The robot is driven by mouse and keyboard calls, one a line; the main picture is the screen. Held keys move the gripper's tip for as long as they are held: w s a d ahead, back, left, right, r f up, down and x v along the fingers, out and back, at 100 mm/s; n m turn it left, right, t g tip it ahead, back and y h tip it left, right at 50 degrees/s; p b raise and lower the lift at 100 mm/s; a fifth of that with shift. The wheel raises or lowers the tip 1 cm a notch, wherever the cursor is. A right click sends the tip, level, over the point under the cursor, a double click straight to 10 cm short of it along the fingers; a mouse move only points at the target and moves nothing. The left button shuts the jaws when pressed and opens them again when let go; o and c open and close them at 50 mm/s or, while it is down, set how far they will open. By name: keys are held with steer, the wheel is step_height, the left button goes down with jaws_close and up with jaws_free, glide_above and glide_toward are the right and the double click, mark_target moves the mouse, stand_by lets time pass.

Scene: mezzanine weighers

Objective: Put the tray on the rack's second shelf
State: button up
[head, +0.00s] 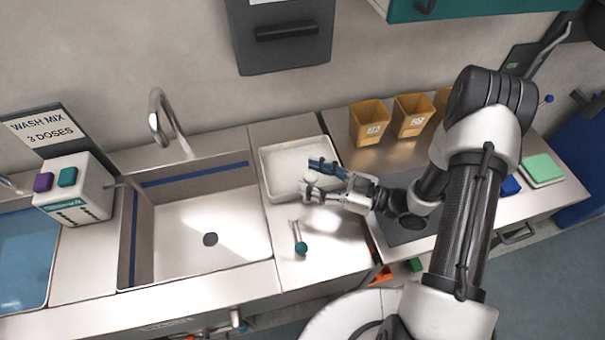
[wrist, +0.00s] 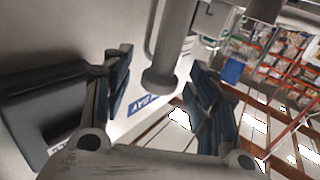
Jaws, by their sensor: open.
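A white shallow rectangular tray (head: 283,163) lies on the metal counter, right of the sink, in the head view. My gripper (head: 312,178) is over the tray's right part, fingers pointing left. It is open, with nothing seen between its fingers. Whether it touches the tray cannot be told. In the wrist view the dark fingers of my gripper (wrist: 160,78) stand apart on either side. I cannot make out the tray there. The rack is not in the head view; red-framed shelving (wrist: 285,60) shows far off at the right of the wrist view, and whether it is the rack is unclear.
The sink (head: 190,225) with its tall tap (head: 158,115) is left of the tray. A teal-ended stick (head: 300,240) lies in front. Orange bins (head: 368,125) stand behind at right. A dark wall box (head: 285,40) hangs above. A green-topped block (head: 540,170) lies at far right.

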steer(key=shift+w+a, duration=0.25)
steer(key=shift+a, duration=0.35)
steer(key=shift+c, duration=0.5)
jaws_close()
